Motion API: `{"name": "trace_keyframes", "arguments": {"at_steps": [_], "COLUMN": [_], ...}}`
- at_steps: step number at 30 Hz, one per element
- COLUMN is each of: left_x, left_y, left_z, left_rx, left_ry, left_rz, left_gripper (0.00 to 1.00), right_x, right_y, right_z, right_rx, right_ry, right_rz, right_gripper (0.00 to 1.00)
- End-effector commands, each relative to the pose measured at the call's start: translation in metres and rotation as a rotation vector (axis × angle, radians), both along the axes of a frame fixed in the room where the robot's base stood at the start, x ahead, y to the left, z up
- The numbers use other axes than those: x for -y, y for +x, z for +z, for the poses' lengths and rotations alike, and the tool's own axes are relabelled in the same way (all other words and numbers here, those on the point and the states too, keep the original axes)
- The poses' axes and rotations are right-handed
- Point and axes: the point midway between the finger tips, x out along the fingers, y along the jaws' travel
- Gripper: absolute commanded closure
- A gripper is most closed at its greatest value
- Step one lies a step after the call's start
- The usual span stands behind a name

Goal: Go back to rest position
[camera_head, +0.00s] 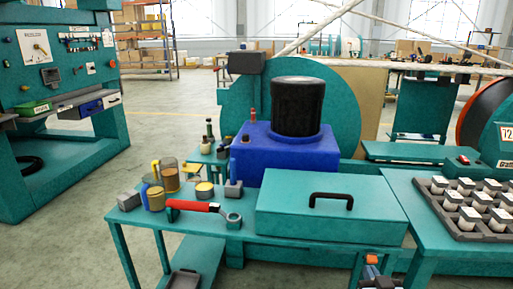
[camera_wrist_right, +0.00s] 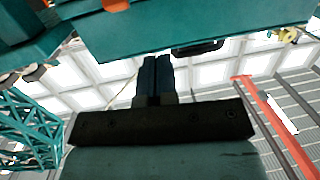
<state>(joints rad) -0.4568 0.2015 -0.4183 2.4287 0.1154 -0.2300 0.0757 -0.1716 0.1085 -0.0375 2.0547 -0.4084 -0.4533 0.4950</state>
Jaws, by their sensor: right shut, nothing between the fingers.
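My right gripper (camera_wrist_right: 157,62) points upward in the right wrist view, its two dark fingers side by side and closed with nothing between them. In the head view, a dark part that looks like my right gripper (camera_head: 379,282) shows at the bottom edge, in front of the table holding the teal toolbox (camera_head: 310,222); its fingers are hard to make out there. My left gripper is not in view.
A teal table (camera_head: 135,217) carries cans, a red-handled tool (camera_head: 195,206) and the toolbox. A tray of white-topped pieces (camera_head: 450,225) is on the right. Behind stands a blue machine base (camera_head: 285,160) with a black spool (camera_head: 297,108). Open floor (camera_head: 60,225) lies left.

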Motion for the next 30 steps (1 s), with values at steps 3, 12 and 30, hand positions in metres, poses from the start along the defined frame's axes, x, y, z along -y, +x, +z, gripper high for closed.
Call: {"name": "trace_keyframes", "arguments": {"at_steps": [3,12,30], "left_x": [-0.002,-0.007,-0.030], "left_y": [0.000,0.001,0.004], "left_z": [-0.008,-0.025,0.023], "left_rx": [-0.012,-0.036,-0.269], "left_ry": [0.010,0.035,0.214], "left_rz": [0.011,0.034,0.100], "left_gripper": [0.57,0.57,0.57], "right_x": [-0.061,-0.176,-0.171], "right_y": [-0.040,-0.152,-0.172], "right_z": [0.007,0.052,0.117], "right_rx": [0.022,0.117,-0.120], "right_ry": [0.021,0.163,0.100], "right_rz": [0.175,0.521,0.495], "right_gripper": [1.00,1.00,1.00]}}
